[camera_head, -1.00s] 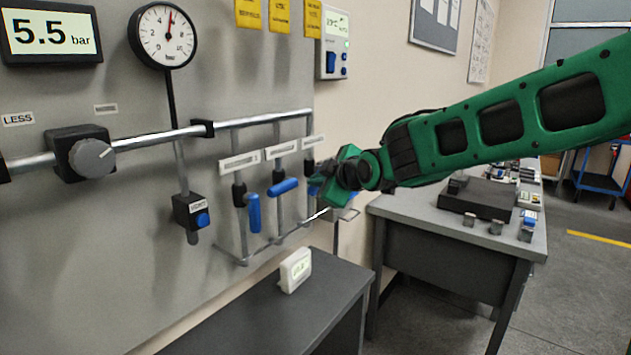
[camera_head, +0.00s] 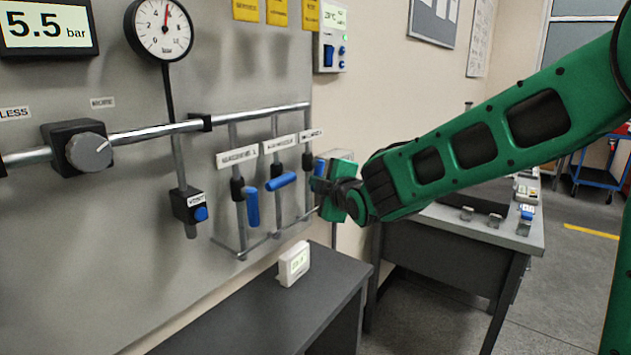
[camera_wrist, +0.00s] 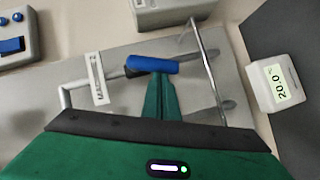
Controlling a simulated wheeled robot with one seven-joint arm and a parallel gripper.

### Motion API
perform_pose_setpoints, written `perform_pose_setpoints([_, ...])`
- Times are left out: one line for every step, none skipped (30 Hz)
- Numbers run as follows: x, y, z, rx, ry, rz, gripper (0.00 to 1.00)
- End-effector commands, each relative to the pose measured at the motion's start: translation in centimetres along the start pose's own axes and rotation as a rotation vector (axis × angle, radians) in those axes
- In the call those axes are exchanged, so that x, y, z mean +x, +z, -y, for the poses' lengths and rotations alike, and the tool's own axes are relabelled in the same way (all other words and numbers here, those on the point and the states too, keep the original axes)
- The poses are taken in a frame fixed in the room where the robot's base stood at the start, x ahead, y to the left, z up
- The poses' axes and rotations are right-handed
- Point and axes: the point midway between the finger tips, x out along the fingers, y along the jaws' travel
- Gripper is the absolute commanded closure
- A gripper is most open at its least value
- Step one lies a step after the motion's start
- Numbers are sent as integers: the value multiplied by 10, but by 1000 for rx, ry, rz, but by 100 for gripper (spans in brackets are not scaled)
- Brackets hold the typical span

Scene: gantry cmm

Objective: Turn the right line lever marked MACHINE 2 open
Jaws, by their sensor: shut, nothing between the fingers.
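Three blue-handled line levers hang in a row on the panel. In the head view the left lever (camera_head: 252,206) points down and the middle lever (camera_head: 281,181) lies nearly level. The right lever (camera_head: 319,168) is mostly hidden by my gripper (camera_head: 322,186). Its label (camera_head: 312,135) is above it, too small to read surely. In the wrist view a blue handle (camera_wrist: 153,64) lies across the picture just beyond my gripper's tips (camera_wrist: 160,80). The fingers are together and empty, at or very near the handle; I cannot tell whether they touch. A partly readable label (camera_wrist: 97,78) is beside it.
A white display box (camera_head: 293,264) stands on the dark bench (camera_head: 290,310) below the levers. A grey pipe rail (camera_head: 236,245) runs under them. A control box (camera_head: 333,35) is on the wall above. A worktable (camera_head: 460,222) stands behind my arm.

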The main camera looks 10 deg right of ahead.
Motion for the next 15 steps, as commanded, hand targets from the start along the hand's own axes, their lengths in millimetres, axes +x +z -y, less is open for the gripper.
perform_pose_setpoints([2, 2, 5, -34, 18, 0, 100])
perform_pose_setpoints([2, 2, 6, -55, 32, 0, 100])
perform_pose_setpoints([3, 4, 7, -82, 50, 0, 100])
perform_pose_setpoints([4, 5, 7, -103, 65, 0, 100])
perform_pose_setpoints([4, 6, 8, -121, 78, 0, 100])
perform_pose_setpoints([5, 8, 7, -131, 86, 1, 100])
perform_pose_setpoints([6, 8, 8, -128, 85, 1, 100])
perform_pose_setpoints([6, 9, 8, -127, 84, 1, 100])
perform_pose_setpoints([7, 10, 9, -126, 84, 1, 100])
perform_pose_setpoints([7, 11, 9, -126, 84, 1, 100])
perform_pose_setpoints([8, 12, 10, -126, 84, 1, 100])
perform_pose_setpoints([9, 13, 10, -126, 84, 1, 100])
perform_pose_setpoints([9, 14, 11, -126, 83, 2, 100])
perform_pose_setpoints([9, 15, 11, -125, 83, 2, 100])
perform_pose_setpoints([10, 15, 11, -125, 83, 2, 100])
